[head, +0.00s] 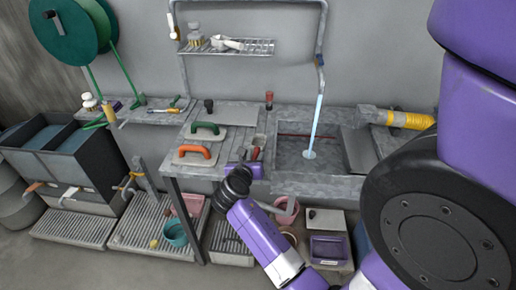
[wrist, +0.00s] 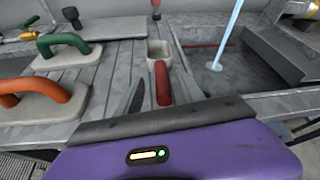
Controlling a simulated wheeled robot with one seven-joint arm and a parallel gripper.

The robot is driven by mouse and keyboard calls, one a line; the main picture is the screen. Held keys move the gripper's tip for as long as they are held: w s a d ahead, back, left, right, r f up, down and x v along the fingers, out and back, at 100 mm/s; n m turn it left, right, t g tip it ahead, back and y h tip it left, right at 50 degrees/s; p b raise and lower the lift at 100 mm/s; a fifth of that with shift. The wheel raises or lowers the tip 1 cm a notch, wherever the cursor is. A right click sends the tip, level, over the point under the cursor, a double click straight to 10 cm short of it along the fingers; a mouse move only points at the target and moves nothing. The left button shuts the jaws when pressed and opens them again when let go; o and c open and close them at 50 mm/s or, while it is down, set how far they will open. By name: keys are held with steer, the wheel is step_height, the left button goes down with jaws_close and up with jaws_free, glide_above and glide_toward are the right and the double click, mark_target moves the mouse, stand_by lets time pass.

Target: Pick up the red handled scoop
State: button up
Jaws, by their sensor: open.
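The red-handled scoop lies on the grey worktop beside the sink, its red handle (wrist: 163,84) pointing toward me and its pale, box-like head (wrist: 158,51) farther away. In the head view its red handle (head: 255,153) shows just beyond my gripper (head: 245,167). My gripper is open, at the front edge of the worktop, with the scoop just ahead of it. In the wrist view, the purple gripper body fills the bottom and hides the near worktop. A dark, narrow shape stands left of the handle. Contact with the scoop cannot be seen.
A green-handled float (wrist: 63,50) and an orange-handled float (wrist: 38,98) lie to the left. The sink (head: 300,183), with a blue water stream (head: 317,125), is to the right. A wire shelf (head: 226,47) hangs above. Tubs and a purple crate (head: 328,250) stand below.

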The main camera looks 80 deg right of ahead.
mark_target(255, 156)
steer(key=shift+f+x, duration=0.15)
steer(key=shift+x, duration=1)
steer(key=shift+f+x, duration=0.15)
steer(key=shift+x, duration=1)
steer(key=shift+s+a, duration=0.15)
jaws_close()
